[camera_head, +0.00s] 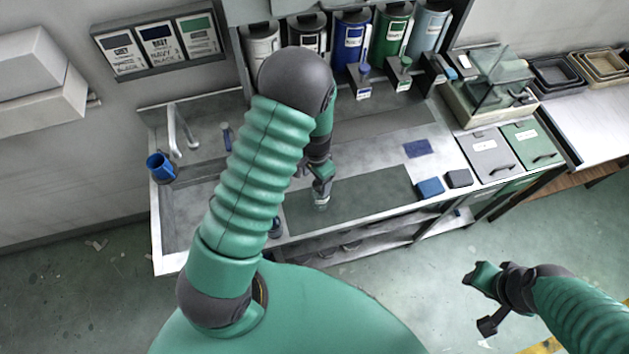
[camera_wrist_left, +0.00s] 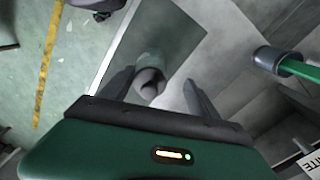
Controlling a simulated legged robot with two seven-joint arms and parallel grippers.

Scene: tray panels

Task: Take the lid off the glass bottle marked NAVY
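My left gripper (camera_head: 322,186) points down at a small glass bottle (camera_head: 321,201) standing on the dark green mat (camera_head: 370,190). A dark object (camera_head: 275,227) sits partly behind my left arm at the mat's near left. My right gripper (camera_head: 481,299) is open and empty, off the bench over the floor.
Colored canisters (camera_head: 352,38) stand along the back, with small holders (camera_head: 364,83) in front. Blue (camera_head: 430,187) and dark (camera_head: 459,178) blocks lie to the mat's right. Grey (camera_head: 488,152) and green (camera_head: 533,142) panels lie farther right. A blue cup (camera_head: 160,167) is by the sink.

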